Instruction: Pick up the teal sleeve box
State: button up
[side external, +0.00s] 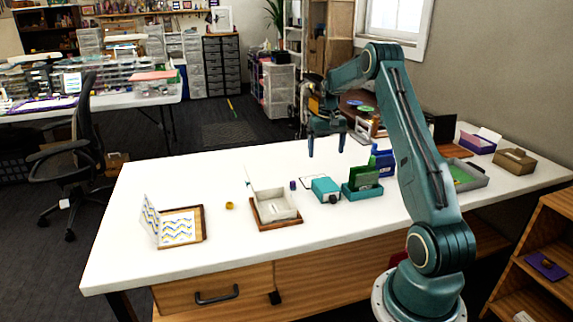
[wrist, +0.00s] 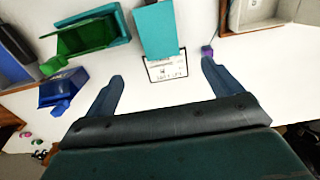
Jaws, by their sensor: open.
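The teal sleeve box (side external: 326,189) lies on the white table near its middle, between the white open box and the green one. In the wrist view the teal sleeve box (wrist: 157,30) is at the top centre, its near end beside a white printed card (wrist: 167,70). My gripper (side external: 327,152) is above the table, apart from the box and behind it in the side view. In the wrist view my gripper (wrist: 162,72) has its fingers spread with nothing between them; the box appears beyond the gap.
A green box in a teal tray (side external: 362,197) and a blue holder (side external: 384,160) stand to the right. A white box on a wooden base (side external: 275,207) and a small purple-topped item (side external: 293,185) are left.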

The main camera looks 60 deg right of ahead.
aim_at(324, 182)
jog(key=shift+d+f, duration=0.1)
jog(key=shift+f, duration=4.35)
jog(key=shift+f, duration=0.1)
jog(key=shift+f, duration=2.45)
jog(key=shift+c, duration=0.2)
jog(key=c, duration=1.2)
jog(key=shift+o, duration=0.2)
jog(key=shift+r, duration=0.1)
notch_tip(324, 182, up, 20)
